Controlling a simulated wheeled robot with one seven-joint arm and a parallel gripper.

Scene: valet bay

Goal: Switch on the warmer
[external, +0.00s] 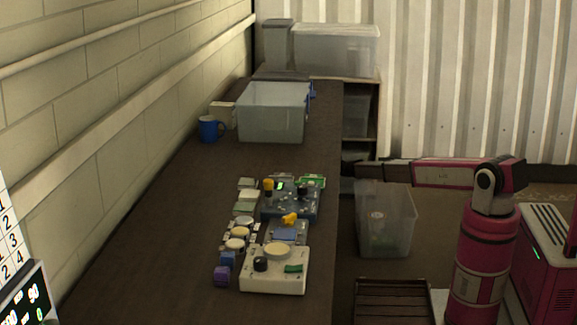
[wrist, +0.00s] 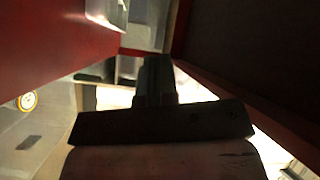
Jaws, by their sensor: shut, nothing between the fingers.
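A white box (external: 262,284) with a round cream plate on top, a black knob (external: 260,264) and a green switch-like part (external: 293,268) stands at the near end of the long dark bench. It looks like the warmer; I cannot tell whether it is on. My gripper (wrist: 157,72) shows dark in the wrist view, with its fingers together and nothing between them. In the external view my arm reaches left towards the bench's right edge, well behind the white box and apart from it. The wrist view does not clearly show the white box.
A blue device (external: 290,207) with knobs, pale round pieces and small blocks crowd the bench behind and left of the white box. A grey bin (external: 273,115) and blue mug (external: 209,130) stand farther back. A clear bin (external: 385,225) is right of the bench.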

